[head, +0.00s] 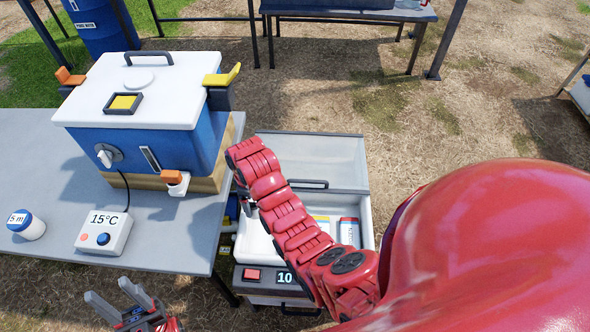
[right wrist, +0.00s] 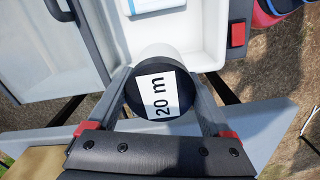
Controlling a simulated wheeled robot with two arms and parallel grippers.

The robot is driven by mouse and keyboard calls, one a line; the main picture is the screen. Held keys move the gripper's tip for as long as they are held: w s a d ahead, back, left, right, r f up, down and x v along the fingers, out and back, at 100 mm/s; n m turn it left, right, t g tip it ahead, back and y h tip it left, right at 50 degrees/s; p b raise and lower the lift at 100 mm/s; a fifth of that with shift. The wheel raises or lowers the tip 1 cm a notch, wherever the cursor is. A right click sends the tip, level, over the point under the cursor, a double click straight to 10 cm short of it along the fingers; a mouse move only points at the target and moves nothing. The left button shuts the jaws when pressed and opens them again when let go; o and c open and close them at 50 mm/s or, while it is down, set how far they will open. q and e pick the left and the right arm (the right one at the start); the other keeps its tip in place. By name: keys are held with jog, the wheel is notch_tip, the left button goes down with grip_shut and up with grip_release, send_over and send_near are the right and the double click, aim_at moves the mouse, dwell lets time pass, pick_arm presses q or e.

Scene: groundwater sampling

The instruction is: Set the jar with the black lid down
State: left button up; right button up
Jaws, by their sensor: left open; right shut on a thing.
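The jar with the black lid (right wrist: 143,100), labelled "20 m", shows from above in the right wrist view. My right gripper (right wrist: 162,88) is shut on it, one finger on each side. The jar is at the near edge of the open box's white inside; I cannot tell whether it touches anything below. In the head view my red right arm hides the jar, reaching over the box between it and the table. My left gripper (head: 124,298) is open and empty in front of the table's near edge.
The open box (head: 368,206) has a raised lid, a "10" display (head: 284,277) and a few items inside. The grey table (head: 165,232) holds a blue-white cooler (head: 140,82), a "15°C" unit (head: 104,233) and a blue-lidded "5 m" jar (head: 27,226).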

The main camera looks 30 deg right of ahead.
aim_at(255, 211)
jog(key=shift+a+f+b, duration=0.1)
jog(key=shift+f+b, duration=2.6)
jog(key=shift+f, duration=6.2)
jog(key=shift+f, duration=0.15)
jog(key=o, duration=1.5)
notch_tip(255, 211, up, 12)
jog(key=shift+r, duration=0.15)
